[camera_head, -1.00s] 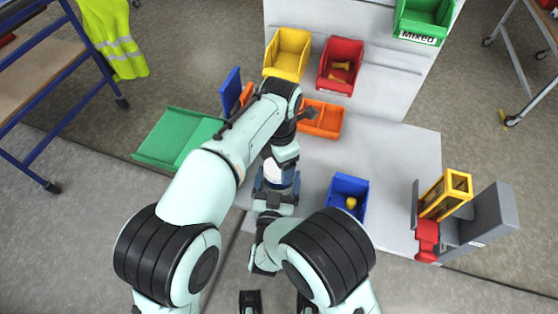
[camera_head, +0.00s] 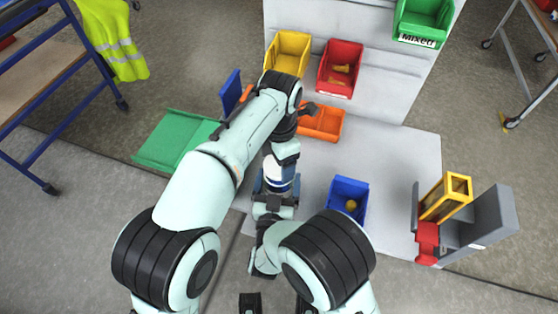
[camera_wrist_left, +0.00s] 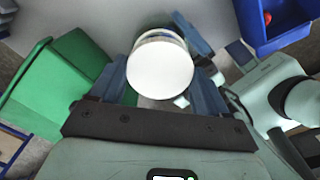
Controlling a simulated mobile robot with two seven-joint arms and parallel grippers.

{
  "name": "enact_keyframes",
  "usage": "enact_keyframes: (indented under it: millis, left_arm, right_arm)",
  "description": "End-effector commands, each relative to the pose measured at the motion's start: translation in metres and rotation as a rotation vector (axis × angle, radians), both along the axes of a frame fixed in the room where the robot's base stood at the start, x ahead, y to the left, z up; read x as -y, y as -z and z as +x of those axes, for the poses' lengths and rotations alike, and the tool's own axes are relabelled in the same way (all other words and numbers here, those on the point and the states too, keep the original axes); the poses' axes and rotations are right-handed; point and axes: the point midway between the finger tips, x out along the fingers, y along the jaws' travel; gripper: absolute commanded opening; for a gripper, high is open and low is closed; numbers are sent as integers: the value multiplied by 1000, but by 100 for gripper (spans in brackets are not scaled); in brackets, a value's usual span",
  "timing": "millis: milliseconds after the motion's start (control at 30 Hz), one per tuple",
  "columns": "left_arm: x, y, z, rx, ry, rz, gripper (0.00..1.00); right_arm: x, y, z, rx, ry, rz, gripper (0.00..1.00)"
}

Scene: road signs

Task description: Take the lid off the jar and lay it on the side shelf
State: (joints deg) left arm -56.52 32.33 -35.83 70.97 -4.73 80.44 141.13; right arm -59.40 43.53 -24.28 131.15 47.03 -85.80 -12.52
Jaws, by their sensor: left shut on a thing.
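The jar (camera_head: 278,183) stands out in blue and white near the middle of the head view, below the end of my left arm. Its round white lid (camera_wrist_left: 160,70) faces the left wrist camera, with a pale rim just behind it. My left gripper (camera_wrist_left: 160,84) has one finger on each side of the lid and is shut on it. My right gripper (camera_head: 275,193) comes from the near side, its blue fingers around the jar body. The jar's contact with the lid is hidden. A flat green side shelf (camera_head: 172,140) lies left of the worktop; it also shows in the left wrist view (camera_wrist_left: 50,85).
An orange bin (camera_head: 320,122) stands behind the jar, and a blue bin (camera_head: 347,200) to its right. Yellow (camera_head: 288,52) and red (camera_head: 340,65) bins stand farther back. A blue upright panel (camera_head: 231,90) rises near the green shelf. A grey and yellow fixture (camera_head: 450,200) stands at the right.

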Motion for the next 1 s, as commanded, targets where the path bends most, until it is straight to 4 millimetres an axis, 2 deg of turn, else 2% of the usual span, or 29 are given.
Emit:
enact_keyframes:
  millis: [367,700,967,1000]
  left_arm:
    - [0,-3,0,0,0,-1,39]
    - [0,-38,0,1,0,0,39]
    - [0,-42,0,0,0,1,39]
    - [0,-42,0,0,0,0,39]
  right_arm:
    - [0,0,0,0,-1,0,5]
    - [0,0,0,0,0,0,5]
    - [0,0,0,0,0,0,5]
    - [0,0,0,0,0,0,96]
